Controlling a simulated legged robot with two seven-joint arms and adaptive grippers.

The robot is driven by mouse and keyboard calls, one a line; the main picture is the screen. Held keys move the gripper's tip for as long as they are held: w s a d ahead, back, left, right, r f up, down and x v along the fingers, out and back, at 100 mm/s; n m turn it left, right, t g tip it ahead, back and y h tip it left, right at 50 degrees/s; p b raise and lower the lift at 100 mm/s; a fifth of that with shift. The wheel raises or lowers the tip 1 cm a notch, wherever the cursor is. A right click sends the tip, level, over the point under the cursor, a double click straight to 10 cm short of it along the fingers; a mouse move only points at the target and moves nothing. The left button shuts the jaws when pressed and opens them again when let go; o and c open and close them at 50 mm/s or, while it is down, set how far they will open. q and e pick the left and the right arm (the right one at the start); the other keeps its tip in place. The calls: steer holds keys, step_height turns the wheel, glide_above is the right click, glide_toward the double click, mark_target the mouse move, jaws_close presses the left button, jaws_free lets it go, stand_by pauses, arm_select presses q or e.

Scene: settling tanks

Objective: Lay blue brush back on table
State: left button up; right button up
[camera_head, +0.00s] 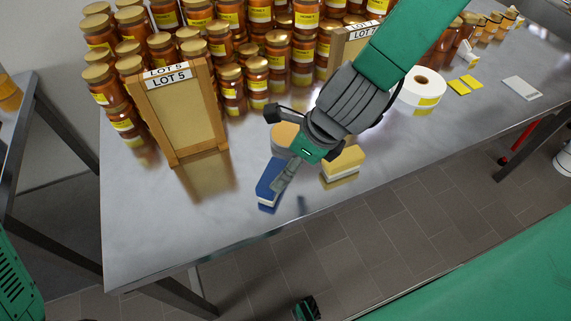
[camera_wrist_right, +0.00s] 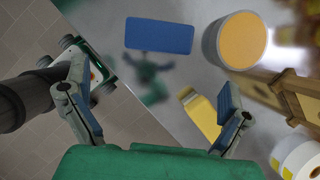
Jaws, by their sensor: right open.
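The blue brush (camera_head: 267,186) lies on the metal table (camera_head: 240,222) near its front edge, with a white underside strip showing. It also shows as a blue block in the right wrist view (camera_wrist_right: 159,36), beyond my fingertips. My right gripper (camera_head: 288,172) comes in from the upper right above the table, and one finger overlaps part of the brush in the head view. In the right wrist view the right gripper (camera_wrist_right: 155,108) is open and its jaws are empty, with a gap to the brush in the picture. My left gripper is not in view.
A round tub with an orange top (camera_wrist_right: 241,40) and a yellow brush (camera_head: 342,164) stand close by. A wooden LOT 5 frame (camera_head: 180,118), many honey jars (camera_head: 230,85) and a label roll (camera_head: 423,88) stand behind. The table's front left is clear.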

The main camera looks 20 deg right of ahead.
steer(key=s+d+f+n+g+h, duration=0.1)
steer(key=s+d+f+n, duration=0.5)
steer(key=n, duration=0.8)
steer(key=s+d+f+n+g+h, duration=0.2)
steer(key=s+d+f+n, duration=0.4)
steer(key=s+f+n, duration=0.4)
steer(key=s+n, duration=0.2)
steer(key=n, duration=0.2)
steer(key=shift+s+d+f, duration=0.15)
steer(key=shift+d+f, duration=0.1)
steer(key=shift+d, duration=0.05)
step_height(320, 180, down, 11)
steer(key=b, duration=1.1)
